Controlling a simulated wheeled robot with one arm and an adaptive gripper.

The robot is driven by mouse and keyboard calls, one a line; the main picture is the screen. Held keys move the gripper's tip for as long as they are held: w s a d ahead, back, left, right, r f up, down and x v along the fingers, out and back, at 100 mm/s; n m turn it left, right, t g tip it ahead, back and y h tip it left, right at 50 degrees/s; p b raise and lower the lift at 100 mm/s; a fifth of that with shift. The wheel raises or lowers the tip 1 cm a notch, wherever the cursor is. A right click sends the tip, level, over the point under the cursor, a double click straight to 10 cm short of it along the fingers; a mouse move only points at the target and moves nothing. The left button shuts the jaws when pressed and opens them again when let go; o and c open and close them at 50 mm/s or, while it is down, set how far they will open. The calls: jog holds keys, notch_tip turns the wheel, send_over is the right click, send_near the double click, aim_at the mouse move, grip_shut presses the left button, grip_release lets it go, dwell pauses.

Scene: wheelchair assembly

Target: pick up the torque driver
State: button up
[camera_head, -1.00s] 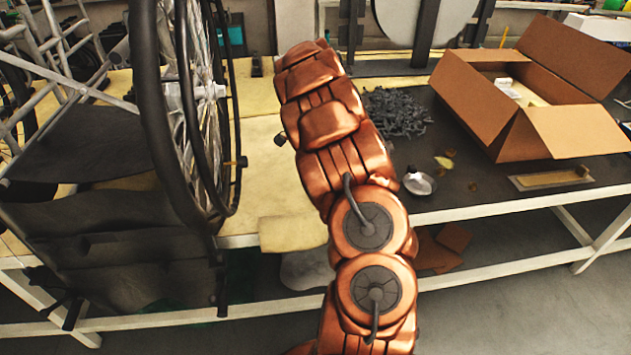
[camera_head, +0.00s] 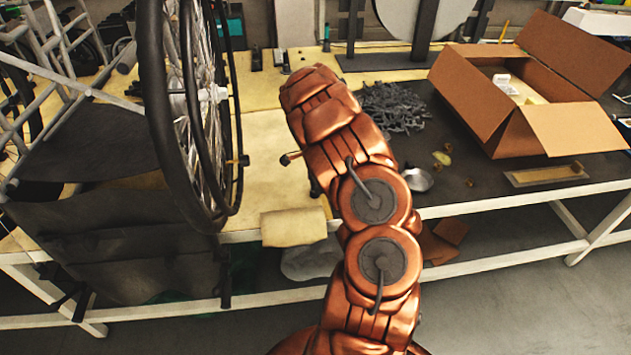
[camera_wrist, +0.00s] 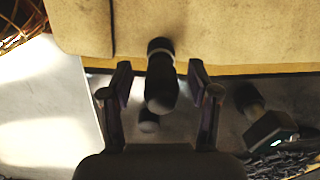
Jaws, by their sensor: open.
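In the wrist view my gripper (camera_wrist: 160,108) is open, with one dark finger on each side. A dark, rounded, upright-looking tool with a pale band (camera_wrist: 160,75) shows between the fingers, with clear gaps on both sides. It may be the torque driver, but I cannot tell for certain, nor how far below the fingertips it is. A second dark tool with a boxy end and a small green light (camera_wrist: 268,125) lies right of the right finger. In the head view my arm hides the gripper and the space beneath it.
A wheelchair wheel (camera_head: 190,110) and frame stand left of my arm. A pile of grey parts (camera_head: 398,108) and an open cardboard box (camera_head: 525,90) are on the right. Small upright items (camera_head: 284,60) stand at the back. Yellow mat (camera_head: 262,130) is bare between wheel and arm.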

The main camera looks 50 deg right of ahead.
grip_shut()
dwell(0.5)
jog(key=shift+r, duration=0.1)
jog(key=shift+r+b, duration=0.7)
jog(key=shift+r, duration=0.15)
jog(key=shift+s+r+b, duration=0.1)
jog(key=shift+r+b, duration=0.3)
jog(key=shift+r, duration=0.4)
jog(key=s+a+r+b, duration=0.1)
jog(key=s+a+b, duration=0.3)
jog(key=s+a, duration=0.5)
jog(key=s, duration=0.4)
jog(key=shift+r, duration=0.3)
